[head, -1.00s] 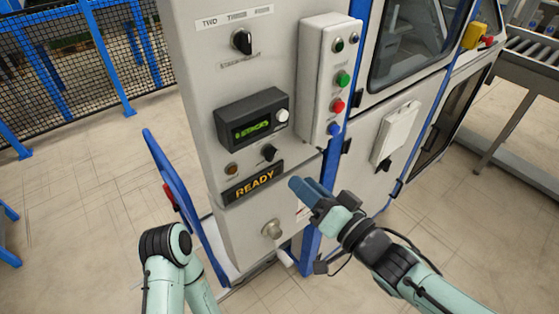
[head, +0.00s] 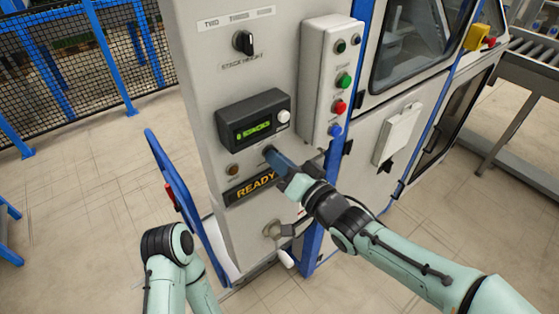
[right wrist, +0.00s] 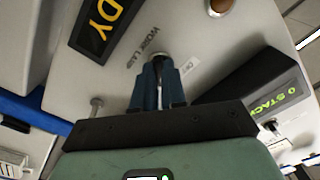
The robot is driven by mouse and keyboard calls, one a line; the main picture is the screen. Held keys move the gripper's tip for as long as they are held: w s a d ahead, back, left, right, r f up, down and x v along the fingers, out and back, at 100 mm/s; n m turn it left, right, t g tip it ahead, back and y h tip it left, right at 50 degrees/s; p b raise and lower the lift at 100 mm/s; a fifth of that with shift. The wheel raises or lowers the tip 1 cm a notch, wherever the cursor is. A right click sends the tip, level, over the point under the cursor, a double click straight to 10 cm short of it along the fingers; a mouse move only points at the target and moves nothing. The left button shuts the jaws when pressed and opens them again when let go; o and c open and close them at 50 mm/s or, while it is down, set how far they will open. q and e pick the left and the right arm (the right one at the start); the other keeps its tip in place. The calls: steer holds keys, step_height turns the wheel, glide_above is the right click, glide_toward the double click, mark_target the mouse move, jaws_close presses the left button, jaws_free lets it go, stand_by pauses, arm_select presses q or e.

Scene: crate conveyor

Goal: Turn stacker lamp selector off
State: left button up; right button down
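The lamp selector is a small black knob below the display on the grey cabinet. In the head view my right gripper (head: 272,153) is at its place and covers it. In the right wrist view a dark knob (right wrist: 158,58) shows at the tips of my right gripper (right wrist: 158,72), beside the printed words "WORK LAMP". The two blue fingers are close together around the knob's spot. I cannot tell whether they grip it, nor which way the knob points. My left arm shows at the lower left, but its gripper is out of view.
Above is the lit stacker display (head: 253,122) with a white knob. A "READY" sign (head: 252,187), an amber lamp (head: 233,170) and a larger black selector (head: 243,42) are close by. A button box (head: 328,85) stands out to the right. A blue rail (head: 185,205) is at the left.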

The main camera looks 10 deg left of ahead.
stand_by(0.4)
steer(key=shift+w+n+b, duration=0.1)
steer(key=shift+n+b, duration=3.7)
steer(key=shift+n, duration=4)
steer(key=c, duration=1.2)
jaws_free()
steer(key=shift+d, duration=0.15)
